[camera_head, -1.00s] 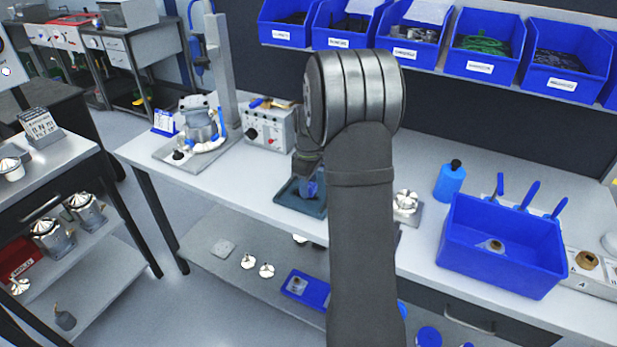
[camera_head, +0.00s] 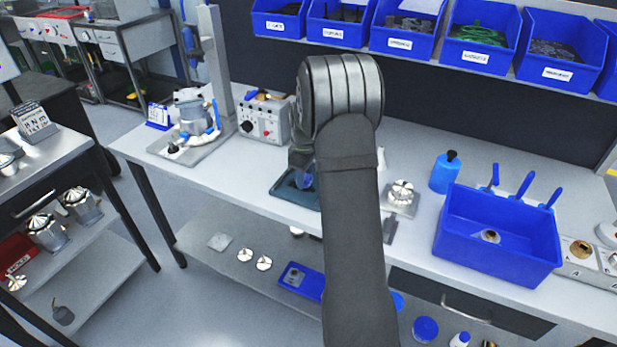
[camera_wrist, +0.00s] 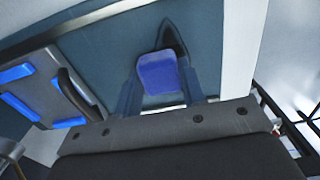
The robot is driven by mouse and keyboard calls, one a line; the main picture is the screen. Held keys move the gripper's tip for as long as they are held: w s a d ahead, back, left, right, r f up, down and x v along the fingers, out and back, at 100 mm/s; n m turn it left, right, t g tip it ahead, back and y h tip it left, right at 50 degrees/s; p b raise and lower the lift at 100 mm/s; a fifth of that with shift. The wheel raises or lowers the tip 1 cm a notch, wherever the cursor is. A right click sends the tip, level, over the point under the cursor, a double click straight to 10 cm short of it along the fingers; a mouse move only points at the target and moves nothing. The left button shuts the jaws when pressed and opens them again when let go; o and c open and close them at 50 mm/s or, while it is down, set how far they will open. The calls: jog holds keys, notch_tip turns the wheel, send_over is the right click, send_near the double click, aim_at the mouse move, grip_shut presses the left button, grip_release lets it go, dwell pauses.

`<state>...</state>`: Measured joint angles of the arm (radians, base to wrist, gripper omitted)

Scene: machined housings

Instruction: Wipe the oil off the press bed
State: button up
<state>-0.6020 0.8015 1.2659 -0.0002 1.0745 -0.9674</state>
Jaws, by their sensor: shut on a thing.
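My gripper (camera_head: 302,168) is low over a dark teal tray (camera_head: 282,187) on the workbench. It is shut on a blue pad-like thing (camera_wrist: 157,72), which shows between the two fingers in the wrist view. In the head view the blue thing (camera_head: 304,181) hangs at or just above the tray; I cannot tell whether it touches. A press-like stand (camera_head: 214,75) with a tall grey column is on the bench to the left, with a grey base plate (camera_head: 172,150) under a metal housing. I cannot make out oil on it.
A control box (camera_head: 265,122) stands between the stand and the tray. Right of my arm are a small plate with a metal part (camera_head: 402,195), a blue bottle (camera_head: 445,172) and a large blue bin (camera_head: 497,245). Blue bins (camera_head: 405,42) line the shelf behind.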

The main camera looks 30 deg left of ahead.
aim_at(294, 189)
jog(key=s, duration=0.3)
jog(key=shift+s, duration=0.15)
jog(key=shift+s+a, duration=0.15)
jog(key=shift+a, duration=0.75)
jog(key=shift+w, duration=1.75)
jog(key=shift+w+r, duration=0.15)
jog(key=shift+r, duration=0.45)
jog(key=shift+w+r, duration=0.15)
jog(key=shift+r, duration=3.3)
